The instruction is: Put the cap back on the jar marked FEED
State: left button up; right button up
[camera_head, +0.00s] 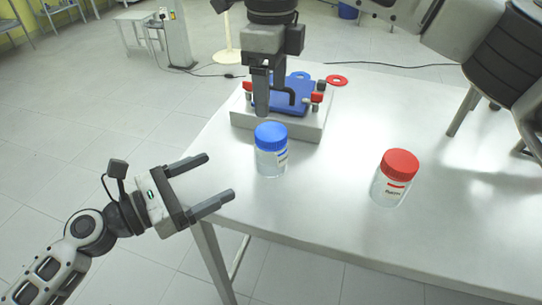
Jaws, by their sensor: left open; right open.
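A clear jar with a blue cap (271,134) stands upright near the table's left edge. A second clear jar with a red cap (399,163) stands upright to its right. Each jar has a small label, too small to read surely, so I cannot tell which is marked FEED. Both caps sit on their jars. My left gripper (212,180) is open and empty, left of the blue-capped jar and apart from it. My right gripper (272,92) is open, seen nearly edge-on above the blue and white fixture, behind the blue-capped jar.
A white base with a blue plate (242,118) and red-topped posts stands at the back left of the table. The white table (335,170) is clear between the jars.

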aim_at(280, 145)
pick_arm(q)
jog(key=shift+s, duration=0.1)
pick_arm(e)
jog(key=shift+r, duration=0.1)
pick_arm(q)
jog(key=x, duration=1.6)
grip_shut()
pick_arm(e)
jog(key=shift+a+n, duration=0.1)
jog(key=shift+n, duration=0.9)
jog(key=n, duration=0.2)
jog(key=shift+n, duration=0.3)
